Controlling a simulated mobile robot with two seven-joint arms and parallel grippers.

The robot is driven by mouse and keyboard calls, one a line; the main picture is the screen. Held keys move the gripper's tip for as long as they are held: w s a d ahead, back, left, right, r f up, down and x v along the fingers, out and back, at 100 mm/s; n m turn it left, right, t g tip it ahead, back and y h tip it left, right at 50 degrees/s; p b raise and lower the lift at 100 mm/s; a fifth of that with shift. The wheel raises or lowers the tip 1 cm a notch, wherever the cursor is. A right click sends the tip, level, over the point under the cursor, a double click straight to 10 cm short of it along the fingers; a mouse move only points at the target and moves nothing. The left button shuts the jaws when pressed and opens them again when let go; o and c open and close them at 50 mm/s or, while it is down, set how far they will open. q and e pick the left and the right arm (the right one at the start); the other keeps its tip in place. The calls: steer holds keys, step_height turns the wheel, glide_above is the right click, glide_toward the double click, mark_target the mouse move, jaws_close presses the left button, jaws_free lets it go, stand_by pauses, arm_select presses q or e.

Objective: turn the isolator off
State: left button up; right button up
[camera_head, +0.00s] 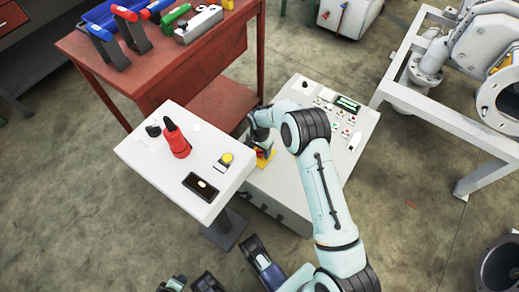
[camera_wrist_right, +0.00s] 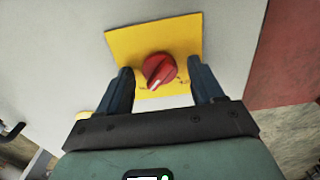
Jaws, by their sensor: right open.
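The isolator is a red rotary knob (camera_wrist_right: 160,69) on a yellow square plate (camera_wrist_right: 180,38), fixed to a pale grey panel face. In the right wrist view the knob lies between the two fingers of my right gripper (camera_wrist_right: 163,85). The fingers are apart, one on each side, and I see no clear contact. In the head view the right gripper (camera_head: 258,135) is at the left side of the control cabinet (camera_head: 270,195), with the yellow plate (camera_head: 264,160) and a bit of red just below it.
A white pedestal panel (camera_head: 140,150) with a red handle (camera_head: 176,140) and a yellow button (camera_head: 227,158) stands close left of the right gripper. A red workbench (camera_head: 190,65) with tools is behind. A grey machine frame (camera_head: 440,110) stands at right. Open floor lies at left.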

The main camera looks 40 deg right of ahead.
steer(key=c, duration=1.1)
steer(key=shift+o, duration=0.2)
steer(key=shift+n, duration=1.3)
steer(key=n+b, duration=0.1)
steer(key=n, duration=0.9)
steer(key=shift+n, duration=0.4)
arm_select(q)
steer(key=shift+s+a+f+g, duration=0.15)
steer(key=shift+s+f, duration=0.3)
steer(key=shift+f, duration=0.15)
steer(key=shift+s+a+f+g, duration=0.1)
steer(key=shift+s+f+g, duration=0.05)
steer(key=shift+s+f, duration=0.35)
arm_select(e)
steer(key=shift+n, duration=2.2)
arm_select(q)
steer(key=shift+w, duration=0.1)
